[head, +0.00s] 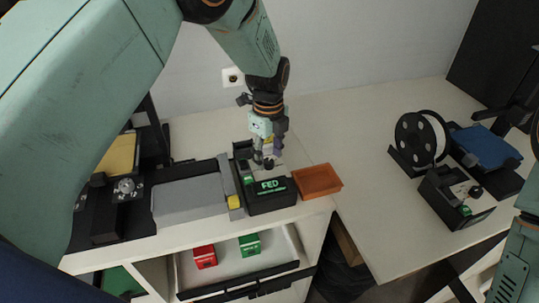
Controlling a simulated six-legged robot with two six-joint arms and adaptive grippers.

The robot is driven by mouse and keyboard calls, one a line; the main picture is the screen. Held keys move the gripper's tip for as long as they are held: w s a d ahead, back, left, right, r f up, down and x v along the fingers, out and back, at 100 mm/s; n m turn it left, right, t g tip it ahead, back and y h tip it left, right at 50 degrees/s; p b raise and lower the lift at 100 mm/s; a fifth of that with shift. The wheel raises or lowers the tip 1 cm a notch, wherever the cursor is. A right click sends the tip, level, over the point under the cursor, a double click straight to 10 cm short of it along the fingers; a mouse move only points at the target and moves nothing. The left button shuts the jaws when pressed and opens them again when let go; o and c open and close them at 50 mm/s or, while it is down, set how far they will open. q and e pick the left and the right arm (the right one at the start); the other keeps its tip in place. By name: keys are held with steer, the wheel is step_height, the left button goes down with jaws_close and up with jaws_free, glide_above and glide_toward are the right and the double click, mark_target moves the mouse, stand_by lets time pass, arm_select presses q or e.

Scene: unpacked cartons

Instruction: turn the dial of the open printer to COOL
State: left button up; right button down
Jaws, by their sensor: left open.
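A printer with a yellow bed (120,155) stands at the left of the bench, partly hidden by my left arm. A round silver dial (127,187) shows on its front part; its markings are too small to read. My left gripper (266,158) is open, pointing down over a black feeder box (270,204) with a lit green "FED" display. I cannot tell whether the fingers touch anything on that box. The gripper is well to the right of the dial. My right arm shows only at the lower right edge; its gripper is out of view.
A grey block (190,197) with a yellow tab lies between printer and feeder. An orange tray (317,181) sits right of the feeder. A drawer (240,266) below holds a red and a green box. Another printer with a blue bed (485,144), a spool and feeder stand right.

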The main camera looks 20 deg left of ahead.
arm_select(q)
steer(key=shift+w+a+f, duration=0.1)
steer(key=shift+w+f, duration=0.05)
steer(key=shift+f, duration=0.3)
steer(key=shift+w+a+f, duration=0.1)
steer(key=shift+f, duration=0.35)
steer(key=shift+s+d+r, duration=0.15)
steer(key=shift+d, duration=0.05)
steer(key=shift+c, duration=1.3)
steer(key=shift+a, duration=0.1)
jaws_close()
